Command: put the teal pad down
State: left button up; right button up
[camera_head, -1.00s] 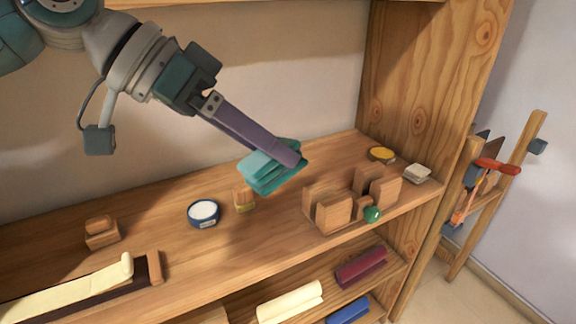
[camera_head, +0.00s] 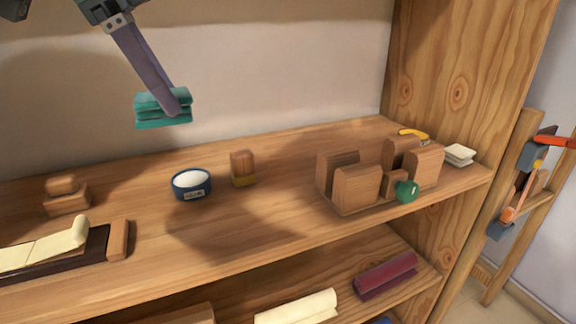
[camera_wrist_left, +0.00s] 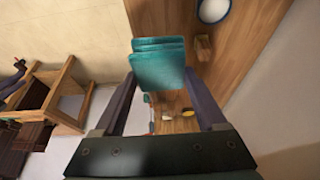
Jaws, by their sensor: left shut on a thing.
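The teal pad (camera_head: 160,109) is a small stack of folded-looking layers. My left gripper (camera_head: 176,104) is shut on it and holds it in the air above the shelf board (camera_head: 250,235), in front of the back wall. In the left wrist view the pad (camera_wrist_left: 159,68) sits between the two fingertips of my left gripper (camera_wrist_left: 160,85). Its underside and far finger are hidden in the head view. My right gripper is not in view.
A blue tub of white stuff (camera_head: 192,184) and a wooden block with a yellow base (camera_head: 243,168) stand mid-shelf. A wooden rack (camera_head: 357,185) with a green knob is at right. A cream roll on a dark tray (camera_head: 60,250) lies at left. Bare board lies in front of the tub.

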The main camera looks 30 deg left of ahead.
pick_arm(q)
jog(key=b, duration=0.3)
send_over(203, 232)
jog(key=s, duration=0.1)
jog(key=f, duration=1.6)
jog(key=shift+s+a, duration=0.1)
jog(key=shift+a, duration=0.25)
notch_tip(203, 232, down, 3)
jog(key=shift+f, duration=0.3)
jog(key=o, duration=1.1)
jog(key=shift+o, duration=0.2)
jog(key=shift+f+b, duration=0.3)
jog(key=shift+b, duration=0.1)
jog(key=p+v, duration=0.2)
jog(key=v, duration=0.8)
jog(key=shift+s+r, duration=0.15)
jog(key=shift+s, duration=0.05)
